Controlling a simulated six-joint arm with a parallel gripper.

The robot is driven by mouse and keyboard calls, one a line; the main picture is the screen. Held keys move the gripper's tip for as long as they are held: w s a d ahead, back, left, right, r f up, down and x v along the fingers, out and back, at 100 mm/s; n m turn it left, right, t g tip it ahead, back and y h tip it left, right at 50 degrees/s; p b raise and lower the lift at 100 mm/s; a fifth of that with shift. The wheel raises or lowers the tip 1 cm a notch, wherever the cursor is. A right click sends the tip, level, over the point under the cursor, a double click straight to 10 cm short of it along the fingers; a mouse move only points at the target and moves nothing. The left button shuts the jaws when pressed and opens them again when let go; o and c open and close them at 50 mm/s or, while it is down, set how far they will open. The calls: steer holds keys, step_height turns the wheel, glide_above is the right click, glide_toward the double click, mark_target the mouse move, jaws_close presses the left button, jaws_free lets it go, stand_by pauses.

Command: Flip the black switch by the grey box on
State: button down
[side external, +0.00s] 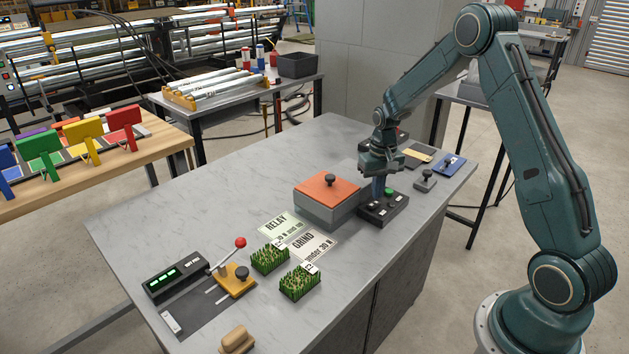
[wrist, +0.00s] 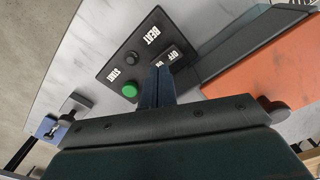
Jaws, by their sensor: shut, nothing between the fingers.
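The black control box (side external: 400,213) stands on the table to the right of the grey box (side external: 322,211), which has an orange lid (side external: 318,186) with a dark knob. In the wrist view the control box (wrist: 133,53) carries a black switch (wrist: 171,55) marked OFF and ON, a green START button (wrist: 130,90) and a black knob. My gripper (side external: 378,195) is shut and empty, pointing down over the control box. In the wrist view its fingertips (wrist: 159,69) lie at the switch's ON end and hide part of it. I cannot tell whether they touch, or which way the switch is set.
A grey knobbed block (side external: 425,181) and a blue block (side external: 450,165) stand right of the control box. Two turf pieces (side external: 269,260) and two cards (side external: 303,243) lie in front of the grey box. A red-knobbed lever (side external: 239,243) stands at the left front. The table's back left is clear.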

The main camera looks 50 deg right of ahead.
mark_target(376, 203)
steer(key=shift+r, duration=2.7)
steer(key=shift+r, duration=0.15)
steer(key=s+a+r+n+t, duration=0.1)
steer(key=s+a+r+n, duration=0.1)
steer(key=s+a+r, duration=0.5)
steer(key=s+a+r+n+t, duration=0.1)
steer(key=s+a+r+t, duration=0.1)
steer(key=a+r, duration=0.5)
steer(key=s+a+r+n+t, duration=0.1)
steer(key=s+a+r, duration=0.1)
steer(key=s, duration=0.6)
steer(key=s+a+r+n+t, duration=0.1)
steer(key=s+a+r+n, duration=0.1)
steer(key=s, duration=0.6)
steer(key=shift+a+r+t, duration=0.15)
steer(key=shift+a+t, duration=0.15)
steer(key=shift+a, duration=0.55)
